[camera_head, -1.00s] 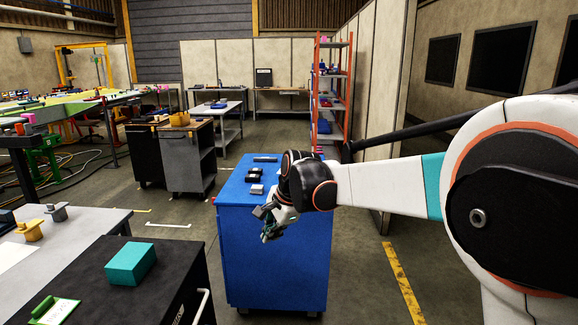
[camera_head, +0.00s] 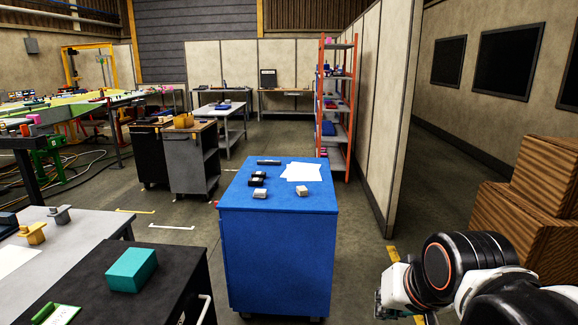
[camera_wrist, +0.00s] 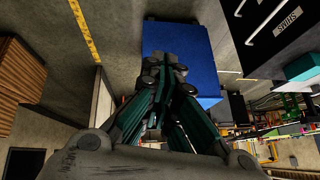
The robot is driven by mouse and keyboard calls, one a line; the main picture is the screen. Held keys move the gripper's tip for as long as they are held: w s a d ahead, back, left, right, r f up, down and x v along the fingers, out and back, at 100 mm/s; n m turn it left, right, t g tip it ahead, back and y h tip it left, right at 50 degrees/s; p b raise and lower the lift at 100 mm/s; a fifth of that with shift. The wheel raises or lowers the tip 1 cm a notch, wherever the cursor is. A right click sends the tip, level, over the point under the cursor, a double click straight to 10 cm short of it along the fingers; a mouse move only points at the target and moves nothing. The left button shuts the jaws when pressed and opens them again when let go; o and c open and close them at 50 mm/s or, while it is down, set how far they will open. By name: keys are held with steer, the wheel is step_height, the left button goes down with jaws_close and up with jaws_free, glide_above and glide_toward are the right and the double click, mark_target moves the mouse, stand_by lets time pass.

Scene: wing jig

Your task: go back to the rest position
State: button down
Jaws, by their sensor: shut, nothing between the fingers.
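My gripper (camera_head: 384,300) is at the lower right of the head view, at the end of my folded arm, to the right of the blue cabinet (camera_head: 277,262) and apart from it. Part of it is cut off by the bottom edge or hidden by my wrist. In the wrist view the two teal-and-black fingers of my gripper (camera_wrist: 166,66) are together with nothing between them. Behind the fingertips, the blue cabinet (camera_wrist: 205,45) shows some way off.
The blue cabinet bears several small dark and grey parts, a light block (camera_head: 302,190) and white paper (camera_head: 301,172). A teal box (camera_head: 132,270) lies on a black cabinet at left. Wooden crates (camera_head: 520,215) stand at right near my arm. A partition wall (camera_head: 385,110) runs behind.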

steer(key=s+d+f+n, duration=0.2)
steer(key=s+f, duration=0.1)
steer(key=s, duration=0.1)
steer(key=shift+s+d+h, duration=0.4)
steer(key=shift+f, duration=0.1)
stand_by(0.4)
